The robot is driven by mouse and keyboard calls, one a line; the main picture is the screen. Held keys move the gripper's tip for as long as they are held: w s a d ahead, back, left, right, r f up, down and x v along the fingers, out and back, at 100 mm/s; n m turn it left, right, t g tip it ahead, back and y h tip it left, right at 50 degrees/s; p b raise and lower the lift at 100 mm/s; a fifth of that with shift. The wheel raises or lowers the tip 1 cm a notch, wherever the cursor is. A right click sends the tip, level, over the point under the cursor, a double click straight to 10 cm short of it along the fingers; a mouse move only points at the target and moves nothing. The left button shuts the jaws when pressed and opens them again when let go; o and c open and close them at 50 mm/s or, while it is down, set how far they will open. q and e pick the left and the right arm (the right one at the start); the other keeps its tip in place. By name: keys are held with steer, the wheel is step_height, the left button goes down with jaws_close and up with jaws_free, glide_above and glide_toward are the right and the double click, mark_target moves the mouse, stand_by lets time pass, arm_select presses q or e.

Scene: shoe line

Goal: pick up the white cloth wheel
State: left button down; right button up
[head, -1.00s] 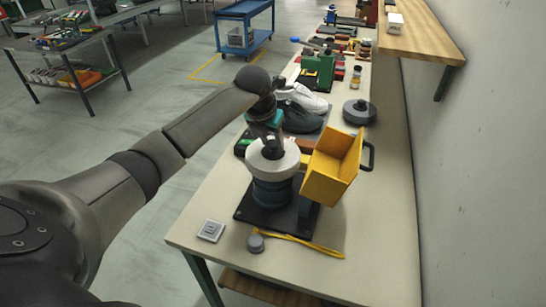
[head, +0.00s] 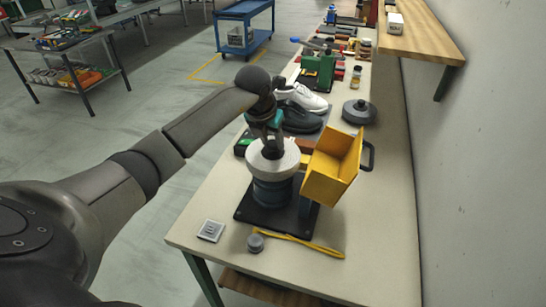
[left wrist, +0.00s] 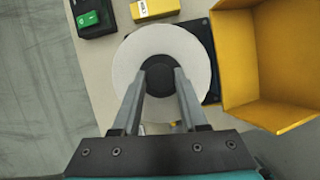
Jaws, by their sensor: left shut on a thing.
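The white cloth wheel (head: 259,165) is a thick white disc with a dark hub. It is at the top of a blue-grey motor body (head: 272,193) on a dark base plate. In the left wrist view the wheel (left wrist: 135,55) is seen from above, face on. My left gripper (head: 273,149) comes down over the wheel's middle. Its two fingertips (left wrist: 158,75) are shut on the dark hub, with the white ring around them. I cannot tell whether a small gap lies under the wheel. My right gripper is not in view.
A yellow open bin (head: 333,168) stands close on the wheel's right. Shoes (head: 302,97) and a dark round weight (head: 359,112) are further back. A grey cap (head: 255,243) and yellow strip (head: 310,246) lie in front.

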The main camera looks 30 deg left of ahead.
arm_select(q)
steer(key=shift+r, duration=0.25)
